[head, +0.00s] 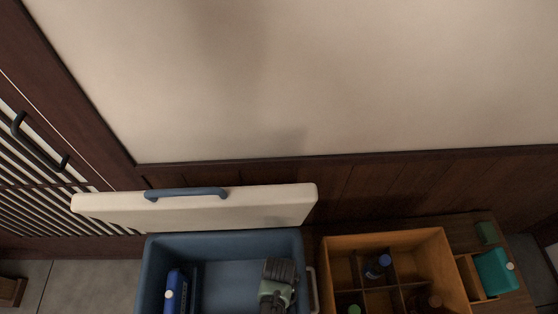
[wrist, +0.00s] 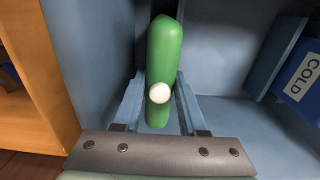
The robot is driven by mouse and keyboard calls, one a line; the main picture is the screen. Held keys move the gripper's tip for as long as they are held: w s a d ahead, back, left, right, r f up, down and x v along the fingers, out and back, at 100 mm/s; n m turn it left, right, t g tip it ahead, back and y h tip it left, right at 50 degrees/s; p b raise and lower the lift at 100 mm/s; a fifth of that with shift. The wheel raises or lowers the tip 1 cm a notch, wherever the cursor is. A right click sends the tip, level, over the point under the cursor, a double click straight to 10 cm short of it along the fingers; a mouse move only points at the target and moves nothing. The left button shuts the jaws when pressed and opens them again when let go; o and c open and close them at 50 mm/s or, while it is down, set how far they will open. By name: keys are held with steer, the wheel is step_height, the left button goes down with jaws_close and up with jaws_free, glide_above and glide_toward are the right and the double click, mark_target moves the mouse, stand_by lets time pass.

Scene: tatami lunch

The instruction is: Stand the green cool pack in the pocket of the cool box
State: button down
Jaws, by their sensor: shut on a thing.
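The blue cool box (head: 225,240) stands open at the bottom of the head view. My gripper (head: 275,288) is over its right part, pointing down. In the wrist view my gripper (wrist: 160,88) is shut on the green cool pack (wrist: 166,52), with one finger on each side. The pack has a white round cap facing the camera. Its far end is close to the box's blue walls; I cannot tell whether it touches them or sits within a pocket.
A blue pack (head: 176,291), marked COLD in the wrist view (wrist: 300,72), stands at the box's left beside a divider (wrist: 275,55). The white lid (head: 200,208) is raised behind. A wooden crate (head: 390,240) with bottles and a teal container (head: 494,272) are to the right.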

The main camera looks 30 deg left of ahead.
steer(key=shift+f, duration=0.25)
steer(key=shift+c, duration=1.9)
jaws_free()
steer(key=o, duration=0.4)
steer(key=shift+w, duration=0.1)
